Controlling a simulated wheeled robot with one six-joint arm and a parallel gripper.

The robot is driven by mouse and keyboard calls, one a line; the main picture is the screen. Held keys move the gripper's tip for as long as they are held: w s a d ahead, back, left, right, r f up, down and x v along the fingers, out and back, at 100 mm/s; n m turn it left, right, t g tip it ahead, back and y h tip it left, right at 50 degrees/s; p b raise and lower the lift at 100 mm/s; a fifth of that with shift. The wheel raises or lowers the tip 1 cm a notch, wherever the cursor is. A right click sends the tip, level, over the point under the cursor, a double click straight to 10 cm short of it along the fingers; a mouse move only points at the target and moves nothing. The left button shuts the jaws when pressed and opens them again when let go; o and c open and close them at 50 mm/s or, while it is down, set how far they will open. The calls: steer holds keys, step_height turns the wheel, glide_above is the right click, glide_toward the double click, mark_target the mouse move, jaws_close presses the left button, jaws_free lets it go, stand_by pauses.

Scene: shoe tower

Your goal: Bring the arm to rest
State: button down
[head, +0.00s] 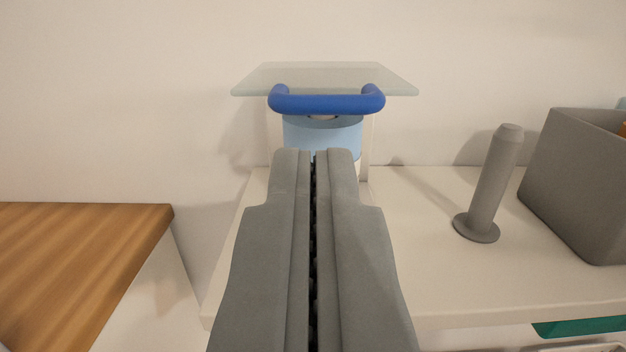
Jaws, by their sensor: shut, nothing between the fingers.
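My gripper (313,155) reaches forward from the bottom middle of the head view. Its two grey fingers lie side by side with only a thin dark seam between them, shut and empty. Beyond the fingertips is a blue bar handle (327,104) with bent ends, at the front of a clear glass-like plate (325,76). A light blue round thing (322,137) sits below the handle, partly hidden by my fingertips. I cannot tell whether the fingertips touch it.
A pale shelf top (420,270) spreads below and to the right. A grey post with a round foot (490,190) and a grey bin (580,180) stand on it. A wooden top (80,260) is at the left. A green thing (580,326) shows under the shelf edge. A plain wall closes the back.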

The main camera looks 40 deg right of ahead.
steer(key=s+d+f+n+g+y, duration=0.35)
steer(key=s+d+g+y, duration=0.25)
steer(key=s+d, duration=0.4)
steer(key=s+d+r+n+t+y, duration=0.1)
steer(key=s+r+t+y, duration=0.1)
steer(key=r, duration=0.5)
steer(key=s+r+n+t+y, duration=0.2)
steer(key=s+r+t+y, duration=0.1)
steer(key=s+r+t, duration=0.2)
step_height(320, 180, up, 3)
steer(key=s, duration=0.2)
steer(key=shift+s+d+t, duration=0.3)
steer(key=shift+d, duration=0.05)
steer(key=shift+r+n, duration=0.1)
steer(key=shift+n, duration=0.15)
